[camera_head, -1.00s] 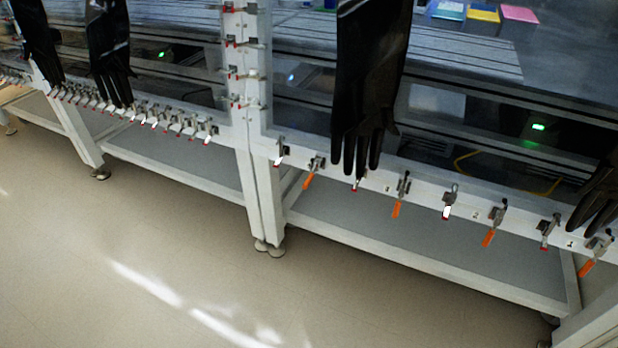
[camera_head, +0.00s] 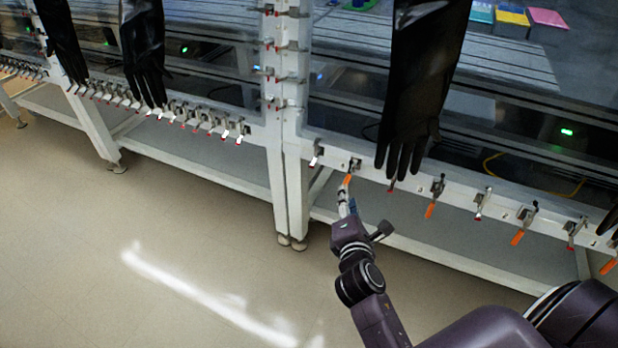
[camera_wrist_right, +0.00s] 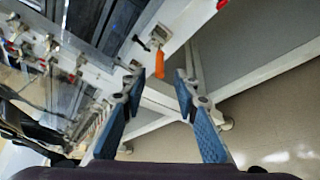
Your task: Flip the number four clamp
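A row of toggle clamps runs along the lower rail of the right glovebox. Their number labels are too small to read, so I cannot tell which is number four. My right gripper (camera_head: 346,187) is just below an orange-handled clamp (camera_head: 352,167), second from the left in this row. In the right wrist view the gripper (camera_wrist_right: 159,82) is open and empty, with blue-padded fingers. The clamp's orange handle (camera_wrist_right: 159,64) hangs ahead, between the fingertips in the picture; no contact is clear. Other orange handles hang at a clamp (camera_head: 430,210) and another clamp (camera_head: 518,237). My left gripper is out of view.
A black glove (camera_head: 420,80) hangs over the rail just right of the gripper. A white post (camera_head: 288,130) stands left of it. A grey lower shelf (camera_head: 400,213) lies beneath the rail. The floor (camera_head: 200,240) in front is clear.

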